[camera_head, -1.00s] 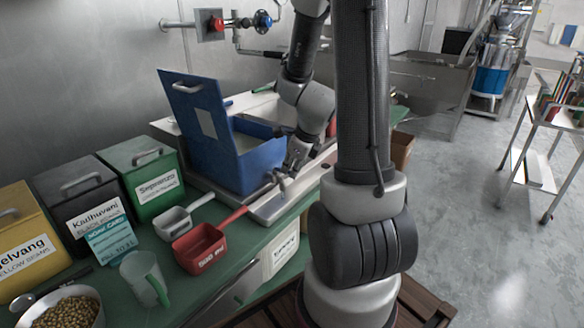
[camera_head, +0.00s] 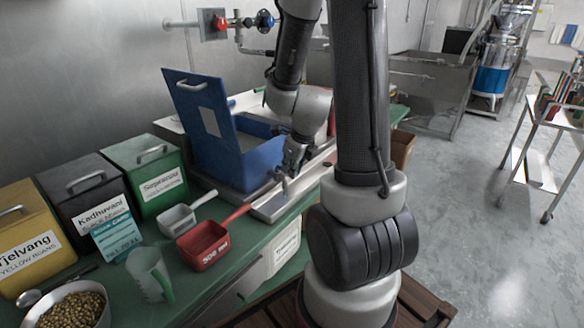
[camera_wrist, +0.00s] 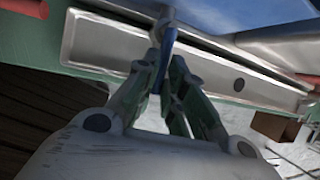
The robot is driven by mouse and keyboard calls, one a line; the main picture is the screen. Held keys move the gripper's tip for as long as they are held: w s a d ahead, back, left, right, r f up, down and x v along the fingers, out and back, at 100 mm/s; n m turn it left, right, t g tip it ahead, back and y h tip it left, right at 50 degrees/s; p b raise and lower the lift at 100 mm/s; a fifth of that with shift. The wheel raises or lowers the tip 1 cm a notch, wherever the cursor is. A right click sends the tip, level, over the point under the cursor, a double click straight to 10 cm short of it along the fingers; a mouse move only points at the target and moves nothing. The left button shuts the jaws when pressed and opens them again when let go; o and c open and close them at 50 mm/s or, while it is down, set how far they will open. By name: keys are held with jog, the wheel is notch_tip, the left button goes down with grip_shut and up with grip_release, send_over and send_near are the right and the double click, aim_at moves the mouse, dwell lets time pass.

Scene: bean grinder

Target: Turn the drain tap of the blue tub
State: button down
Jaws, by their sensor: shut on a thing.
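The blue tub (camera_head: 240,160) stands on the bench with its lid raised and leaning back at the left. Its drain tap (camera_head: 281,183) is low on the front, over a metal tray. My gripper (camera_head: 288,168) comes down on the tap from above. In the wrist view, my gripper (camera_wrist: 168,68) has its fingers together on the tap's narrow blue handle (camera_wrist: 166,52). The fingers hide part of the handle. The tub also shows in the wrist view (camera_wrist: 225,14).
A metal drip tray (camera_head: 268,208) lies under the tap. A red scoop (camera_head: 202,245), a grey scoop (camera_head: 177,221) and a clear jug (camera_head: 147,272) stand to the left. Labelled bins, the green one (camera_head: 152,178) nearest, line the wall.

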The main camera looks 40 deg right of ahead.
jog(key=c, duration=1.8)
grip_release()
jog(key=shift+o, duration=0.2)
jog(key=v, duration=1.2)
